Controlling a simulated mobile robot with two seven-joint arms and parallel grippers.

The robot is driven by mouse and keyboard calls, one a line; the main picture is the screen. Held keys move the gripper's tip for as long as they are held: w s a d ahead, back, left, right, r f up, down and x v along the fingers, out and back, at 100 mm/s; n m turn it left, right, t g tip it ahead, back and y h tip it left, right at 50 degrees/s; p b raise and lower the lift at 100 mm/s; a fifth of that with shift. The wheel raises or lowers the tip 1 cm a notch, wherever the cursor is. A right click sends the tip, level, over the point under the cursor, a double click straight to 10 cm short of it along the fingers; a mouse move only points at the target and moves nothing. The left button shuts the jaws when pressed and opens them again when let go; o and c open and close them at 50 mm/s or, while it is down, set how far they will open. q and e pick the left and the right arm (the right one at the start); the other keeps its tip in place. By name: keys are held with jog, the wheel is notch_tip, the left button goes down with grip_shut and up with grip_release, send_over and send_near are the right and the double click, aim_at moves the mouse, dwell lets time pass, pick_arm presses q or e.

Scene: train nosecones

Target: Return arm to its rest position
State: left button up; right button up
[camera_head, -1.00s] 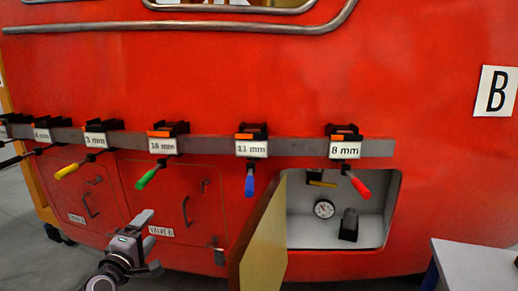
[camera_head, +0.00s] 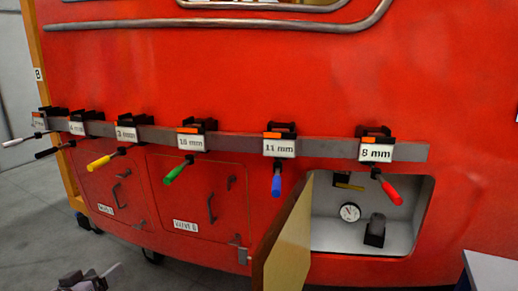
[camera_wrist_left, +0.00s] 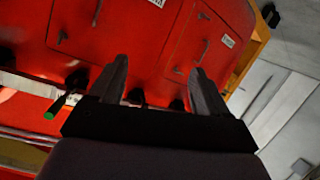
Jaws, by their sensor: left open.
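My left gripper (camera_head: 92,280) shows at the bottom left of the head view, low and cut off by the frame edge. In the left wrist view its two fingers (camera_wrist_left: 160,85) stand apart with nothing between them. The red train front (camera_wrist_left: 130,30) lies beyond the fingers, tilted in that view. My left gripper is in front of and below the row of screwdrivers, apart from the train in the head view. My right gripper is in neither view.
A metal rail (camera_head: 330,146) on the red train nose (camera_head: 290,80) carries labelled holders with coloured-handled screwdrivers, including a green one (camera_head: 178,172) and a red one (camera_head: 388,188). A hatch door (camera_head: 283,250) stands open beside a compartment with a gauge (camera_head: 349,212). A pale table (camera_head: 490,270) is at bottom right.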

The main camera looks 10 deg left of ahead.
pick_arm(q)
jog(key=s+d+f+m+g+h, duration=0.1)
jog(key=s+d+f+m+g, duration=0.1)
jog(key=s+d+f+m, duration=0.45)
jog(key=s+d+f+m+g+h, duration=0.15)
jog(key=s+f, duration=0.25)
jog(key=s, duration=0.5)
jog(key=s+d+f+m+g, duration=0.1)
jog(key=s+d+f+m, duration=0.2)
jog(key=s+d+f, duration=0.4)
jog(key=d+r+n, duration=0.1)
jog(key=d+n, duration=0.3)
jog(key=d, duration=0.4)
jog(key=shift+s+r+n+t, duration=0.35)
jog(key=shift+n, duration=0.05)
jog(key=shift+f, duration=0.1)
